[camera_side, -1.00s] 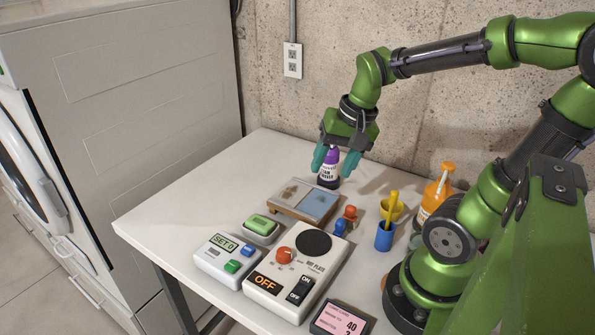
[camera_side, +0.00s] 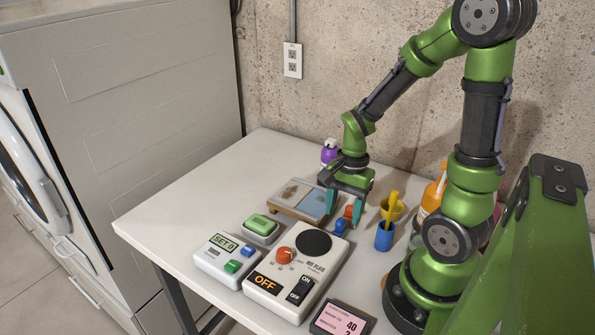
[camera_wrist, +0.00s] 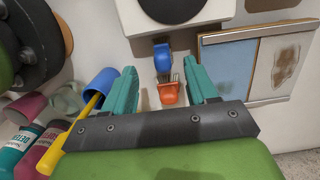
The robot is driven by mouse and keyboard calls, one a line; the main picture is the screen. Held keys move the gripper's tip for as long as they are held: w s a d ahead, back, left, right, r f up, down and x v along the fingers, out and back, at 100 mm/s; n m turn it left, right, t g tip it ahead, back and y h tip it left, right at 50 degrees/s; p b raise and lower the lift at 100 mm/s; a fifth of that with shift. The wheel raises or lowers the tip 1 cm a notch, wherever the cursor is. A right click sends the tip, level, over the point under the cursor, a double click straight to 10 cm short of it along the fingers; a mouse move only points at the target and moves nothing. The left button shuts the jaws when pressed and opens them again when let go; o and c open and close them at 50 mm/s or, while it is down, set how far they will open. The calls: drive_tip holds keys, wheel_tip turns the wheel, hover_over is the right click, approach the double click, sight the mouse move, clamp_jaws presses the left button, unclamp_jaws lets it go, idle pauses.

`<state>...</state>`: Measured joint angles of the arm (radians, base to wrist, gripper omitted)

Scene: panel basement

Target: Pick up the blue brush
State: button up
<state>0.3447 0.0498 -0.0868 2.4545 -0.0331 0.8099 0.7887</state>
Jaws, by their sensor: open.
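The blue brush (camera_side: 340,228) is a small block-like piece on the white table in the side view, close to the hot plate's edge. In the wrist view the blue brush (camera_wrist: 162,60) lies near the fingertips, between their lines. A red-orange brush-like piece (camera_wrist: 168,93) with bristles is right beside it and sits between the fingers in that view. The red-orange piece is partly hidden by a finger in the side view (camera_side: 349,212). My gripper (camera_side: 344,218) is open and empty, fingers pointing down over the two pieces. Its teal fingers show in the wrist view (camera_wrist: 160,72).
A blue cup (camera_side: 384,239) holding a yellow-handled tool (camera_side: 393,207) stands just right of the gripper. The hot plate (camera_side: 290,277) is in front. A tray with panels (camera_side: 290,207) is at left. The purple bottle (camera_side: 329,150) stands behind; an orange bottle (camera_side: 430,200) is further right.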

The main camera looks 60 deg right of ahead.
sight(341, 220)
drive_tip(key=shift+w+a+f, duration=0.1)
drive_tip(key=shift+a+f, duration=0.05)
drive_tip(key=shift+f, duration=1.25)
drive_tip(key=shift+w+a+f, duration=0.1)
drive_tip(key=shift+a+f, duration=0.05)
drive_tip(key=shift+f, duration=1.25)
clamp_jaws()
